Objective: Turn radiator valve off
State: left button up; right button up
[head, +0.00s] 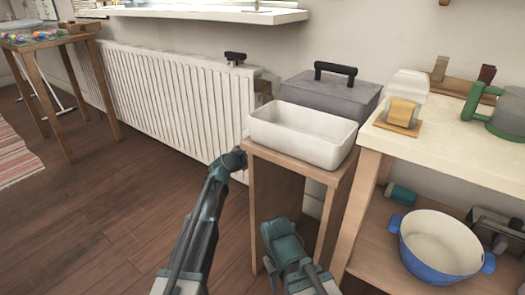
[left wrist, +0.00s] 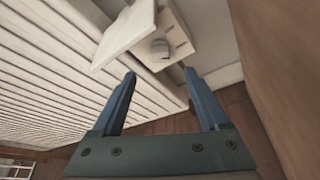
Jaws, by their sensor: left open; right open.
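The white ribbed radiator (head: 160,95) runs along the wall in the head view, and its slats fill the left of the left wrist view (left wrist: 50,75). A grey round knob (left wrist: 159,48), which looks like the valve, sits on a white boxy fitting (left wrist: 178,32) by the radiator's end. My left gripper (left wrist: 160,74) is open, with the knob showing beyond and between its fingertips; I see no contact. In the head view my left arm reaches toward the gap beside the small wooden stand, and its fingers are hidden. My right gripper (head: 283,243) is low, before the stand, open.
The wooden stand (head: 265,215) holds a white tray (head: 290,145), beside a grey lidded box (head: 330,92). A workbench (head: 455,130) with a blue pot (head: 440,250) on its lower shelf is at the right. The floor (head: 90,215) at left is clear.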

pick_arm(q)
jog(key=b+x, duration=0.2)
jog(key=x, duration=0.7)
jog(key=shift+w+b, duration=0.2)
jog(key=shift+b, duration=0.1)
jog(key=shift+f, duration=0.15)
grip_shut()
